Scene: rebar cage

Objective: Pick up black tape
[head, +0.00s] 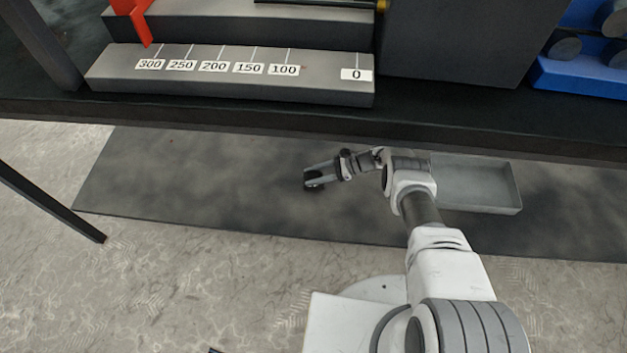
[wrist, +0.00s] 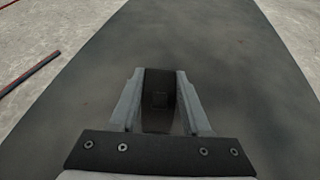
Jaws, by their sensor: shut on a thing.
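My gripper (head: 317,176) is low over the dark grey mat, left of the grey tray in the head view. In the wrist view my gripper (wrist: 160,88) is shut on the black tape (wrist: 160,80), which sits between its two grey fingers. In the head view the black tape (head: 314,185) is a small dark shape at the fingertips. I cannot tell whether the tape still touches the mat.
A dark mat (head: 230,190) lies on the pale floor. A grey tray (head: 476,185) stands on it to the right. A table edge (head: 230,118) runs above, carrying a grey stepped block (head: 220,82) with number labels, a red piece (head: 135,15) and a blue holder (head: 590,80).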

